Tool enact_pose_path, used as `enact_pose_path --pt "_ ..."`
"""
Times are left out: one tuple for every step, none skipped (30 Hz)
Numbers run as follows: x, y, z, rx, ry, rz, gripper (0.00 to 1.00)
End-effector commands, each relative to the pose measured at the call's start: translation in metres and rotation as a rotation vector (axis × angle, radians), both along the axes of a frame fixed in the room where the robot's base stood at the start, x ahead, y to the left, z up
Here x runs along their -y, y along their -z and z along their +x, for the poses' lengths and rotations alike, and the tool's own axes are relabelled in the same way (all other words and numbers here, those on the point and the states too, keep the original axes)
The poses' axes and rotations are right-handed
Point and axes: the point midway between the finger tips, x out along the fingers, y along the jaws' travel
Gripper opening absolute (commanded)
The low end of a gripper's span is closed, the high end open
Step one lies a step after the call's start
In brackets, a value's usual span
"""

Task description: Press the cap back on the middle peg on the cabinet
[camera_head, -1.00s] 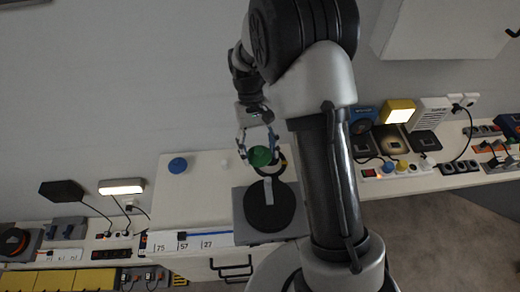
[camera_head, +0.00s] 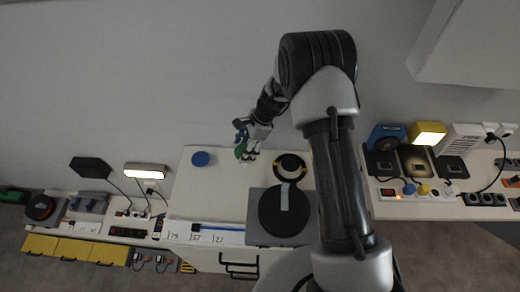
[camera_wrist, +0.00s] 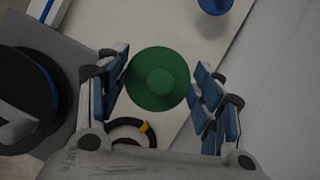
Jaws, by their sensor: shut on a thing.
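My gripper (camera_head: 246,148) is shut on a round green cap (camera_head: 240,151), above the white cabinet top (camera_head: 225,185). In the wrist view the green cap (camera_wrist: 157,79) sits between the blue-padded fingers, with a raised round knob at its middle. A blue round cap (camera_head: 201,158) is on the cabinet top to the left of my gripper. A black ring with yellow marks (camera_head: 302,172) is to the right. The middle peg cannot be made out; the cap and gripper cover the area between the blue cap and the ring.
A grey unit with a round black disc (camera_head: 284,228) stands at the cabinet's right front. A numbered white strip (camera_head: 205,238) lies along the front edge. A lit yellow lamp (camera_head: 428,133) and other devices stand on the right bench.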

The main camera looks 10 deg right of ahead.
Motion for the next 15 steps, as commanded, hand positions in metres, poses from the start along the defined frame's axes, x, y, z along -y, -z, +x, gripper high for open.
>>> enact_pose_path --pt "-0.003 0.007 0.007 -0.004 0.127 0.000 0.46" --pt "-0.003 0.011 0.011 -0.004 0.198 -0.001 0.46" --pt "-0.004 0.016 0.017 -0.003 0.278 -0.001 0.46" --pt "-0.004 0.019 0.020 -0.003 0.330 -0.002 0.46" --pt "-0.003 0.022 0.023 -0.002 0.375 -0.002 0.46" --pt "-0.004 0.024 0.025 -0.001 0.416 -0.001 0.46" --pt "-0.003 0.026 0.027 -0.001 0.442 -0.001 0.46" --pt "-0.003 0.027 0.028 -0.001 0.463 -0.001 0.46" --pt "-0.002 0.029 0.029 0.000 0.483 -0.001 0.46" --pt "-0.002 0.030 0.030 0.000 0.493 -0.001 0.46" --pt "-0.002 0.031 0.030 0.000 0.500 -0.001 0.46" --pt "-0.002 0.032 0.031 0.000 0.505 -0.001 0.46" --pt "-0.002 0.033 0.031 -0.001 0.506 -0.001 0.46" --pt "-0.002 0.035 0.031 0.000 0.505 -0.001 0.46" --pt "-0.002 0.037 0.031 0.000 0.504 -0.001 0.46"
